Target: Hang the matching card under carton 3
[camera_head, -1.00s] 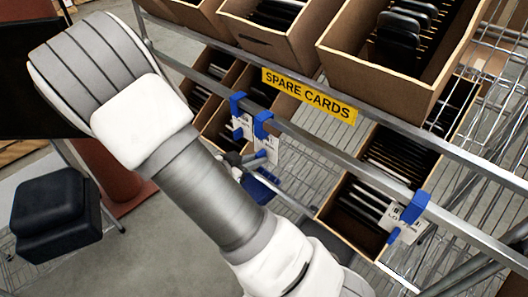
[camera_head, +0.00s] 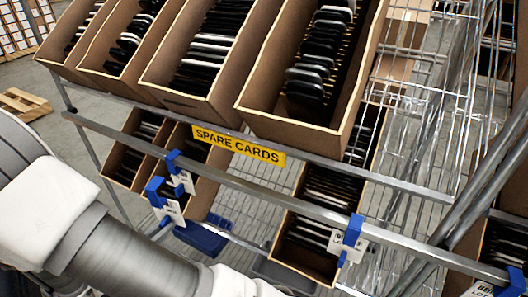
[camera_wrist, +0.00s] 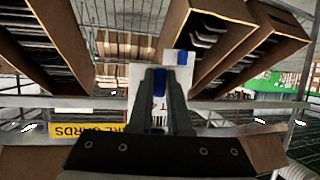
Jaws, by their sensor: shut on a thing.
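In the wrist view my gripper (camera_wrist: 160,78) is shut on the blue clip of a white card (camera_wrist: 135,88); the fingers hide part of the card. A second white card with a blue clip (camera_wrist: 180,57) shows just beyond it. In the head view two blue-clipped cards show left of the yellow SPARE CARDS label (camera_head: 238,145). The rear one (camera_head: 185,182) is at the rail; the nearer one (camera_head: 174,211) sits just in front of it. My gripper cannot be made out there. Carton numbers are not readable.
Tilted upper cartons (camera_head: 255,103) filled with dark items overhang the front rail (camera_head: 290,208). Lower cartons (camera_head: 300,262) stand behind it. Another card (camera_head: 480,289) hangs at the lower right. A diagonal metal post (camera_head: 470,185) crosses the right side. A blue bin (camera_head: 203,238) sits below.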

